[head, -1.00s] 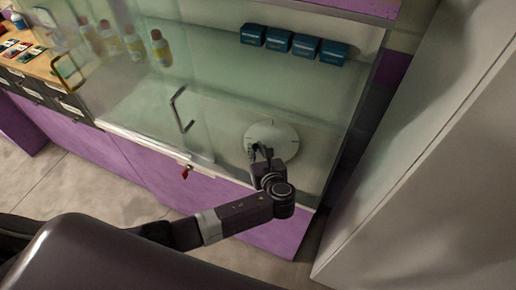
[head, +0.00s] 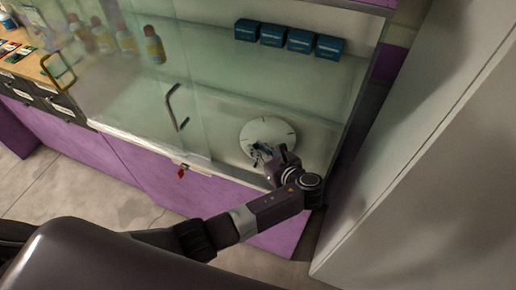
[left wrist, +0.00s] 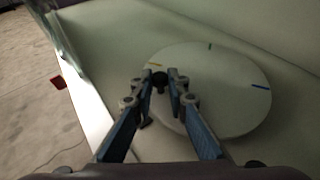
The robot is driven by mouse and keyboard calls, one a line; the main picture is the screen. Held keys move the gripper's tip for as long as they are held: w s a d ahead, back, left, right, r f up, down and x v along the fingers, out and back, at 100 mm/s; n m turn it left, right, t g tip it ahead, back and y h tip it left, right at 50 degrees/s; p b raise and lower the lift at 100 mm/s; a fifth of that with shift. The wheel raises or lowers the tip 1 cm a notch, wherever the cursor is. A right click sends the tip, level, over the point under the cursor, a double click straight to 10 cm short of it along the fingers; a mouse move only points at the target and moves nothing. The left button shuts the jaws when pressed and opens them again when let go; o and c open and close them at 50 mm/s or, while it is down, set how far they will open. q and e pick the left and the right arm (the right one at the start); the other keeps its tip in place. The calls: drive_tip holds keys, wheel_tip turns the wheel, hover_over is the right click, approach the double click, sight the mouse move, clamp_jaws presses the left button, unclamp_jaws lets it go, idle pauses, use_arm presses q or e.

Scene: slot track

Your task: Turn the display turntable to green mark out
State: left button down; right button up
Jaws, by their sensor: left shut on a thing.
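The display turntable (head: 277,127) is a round white disc on the floor of the glass-fronted case. My left gripper (head: 259,152) reaches in over the disc's near edge. In the left wrist view its fingers (left wrist: 160,77) are shut on a small dark knob (left wrist: 159,86) near the disc's left rim. The fingers hide part of the disc. My right gripper is out of view.
A glass door with a dark handle (head: 174,106) stands left of the turntable. A red item (head: 181,173) hangs at the case's front edge. Teal boxes (head: 272,35) and bottles (head: 153,45) stand farther back. A pale panel (head: 420,150) rises at the right.

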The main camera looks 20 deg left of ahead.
use_arm(q)
drive_tip(key=c, duration=1.9)
unclamp_jaws()
drive_tip(key=shift+a, duration=0.15)
